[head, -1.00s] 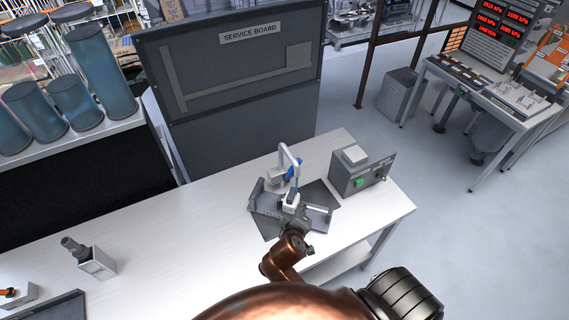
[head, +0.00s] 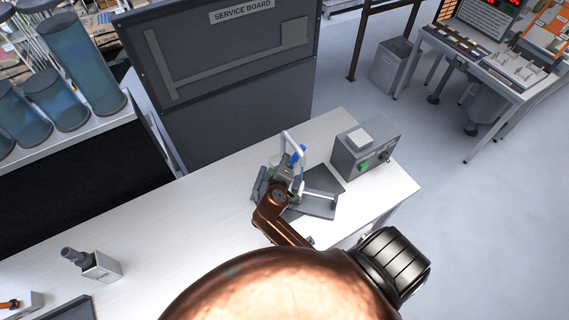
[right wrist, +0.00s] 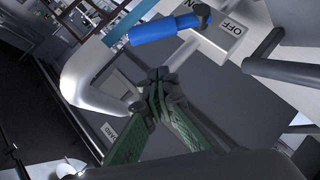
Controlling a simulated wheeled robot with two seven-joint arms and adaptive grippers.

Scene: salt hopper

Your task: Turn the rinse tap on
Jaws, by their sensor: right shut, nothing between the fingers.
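The rinse tap (head: 291,139) is a pale curved spout with a blue lever (head: 299,155), standing over a dark grey basin (head: 318,207) on the white bench. In the right wrist view the blue lever (right wrist: 165,29) lies across the top, beside a plate marked OFF (right wrist: 232,27); part of an ON label shows at the top edge. My right gripper (right wrist: 164,84) is shut and empty, its tips below the lever in the picture and apart from it. In the head view my right gripper (head: 288,176) partly hides the tap's base. My left gripper is out of view.
A grey box (head: 366,150) with a green button and knob stands right of the basin. A dark service board (head: 220,50) rises behind the bench. A small grey device (head: 101,267) stands at left. The bench (head: 190,215) between is clear.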

